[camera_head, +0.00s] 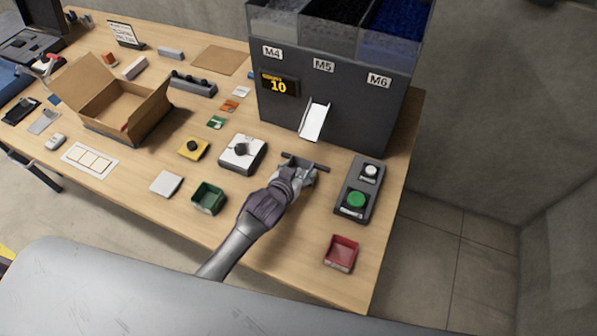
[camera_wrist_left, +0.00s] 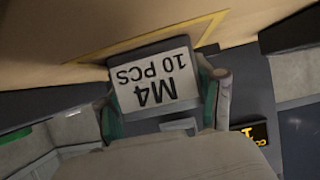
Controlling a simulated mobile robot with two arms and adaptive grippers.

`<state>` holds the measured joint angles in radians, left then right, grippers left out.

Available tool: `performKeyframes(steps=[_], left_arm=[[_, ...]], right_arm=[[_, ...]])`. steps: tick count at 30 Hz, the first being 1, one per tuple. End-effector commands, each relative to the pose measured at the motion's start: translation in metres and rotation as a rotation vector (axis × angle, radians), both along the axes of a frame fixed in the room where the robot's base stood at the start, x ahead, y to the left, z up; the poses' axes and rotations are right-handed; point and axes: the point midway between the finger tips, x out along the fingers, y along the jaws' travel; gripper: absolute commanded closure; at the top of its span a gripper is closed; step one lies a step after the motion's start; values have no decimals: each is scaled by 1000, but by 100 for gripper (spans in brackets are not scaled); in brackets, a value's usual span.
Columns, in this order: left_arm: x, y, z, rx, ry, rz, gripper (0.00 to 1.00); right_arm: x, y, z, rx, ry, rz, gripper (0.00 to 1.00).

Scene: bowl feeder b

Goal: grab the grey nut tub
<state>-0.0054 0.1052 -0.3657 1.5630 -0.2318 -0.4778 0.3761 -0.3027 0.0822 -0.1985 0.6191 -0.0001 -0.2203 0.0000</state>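The grey nut tub (camera_wrist_left: 155,85) fills the middle of the left wrist view, with a white label reading "M4 10 PCS" upside down. My left gripper (camera_wrist_left: 163,105) has one green-padded finger on each side of it, and both pads appear to touch its walls. In the head view my left gripper (camera_head: 300,168) is low over the table in front of the chute and mostly hides the tub. I cannot tell whether the tub is lifted. My right gripper is not in view.
The dark feeder (camera_head: 335,105) with its white chute (camera_head: 314,120) stands just behind my gripper. A button box (camera_head: 358,190) is to the right, a red bin (camera_head: 341,253) in front right, a green bin (camera_head: 208,198) and a white device (camera_head: 242,153) to the left.

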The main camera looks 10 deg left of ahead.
Motion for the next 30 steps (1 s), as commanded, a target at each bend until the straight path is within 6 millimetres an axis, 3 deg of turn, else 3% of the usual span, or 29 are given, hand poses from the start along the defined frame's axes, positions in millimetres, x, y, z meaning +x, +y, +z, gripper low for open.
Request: performKeyframes(steps=[1,5,16,23,30], left_arm=[[0,0,0,0,0,0,48],[0,0,0,0,0,0,69],[0,0,6,1,-2,0,69],[1,0,40,0,-6,0,69],[-44,-23,69,-5,0,1,69]], right_arm=[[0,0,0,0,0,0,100],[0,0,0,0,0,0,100],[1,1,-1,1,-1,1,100],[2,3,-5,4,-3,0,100],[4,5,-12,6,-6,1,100]])
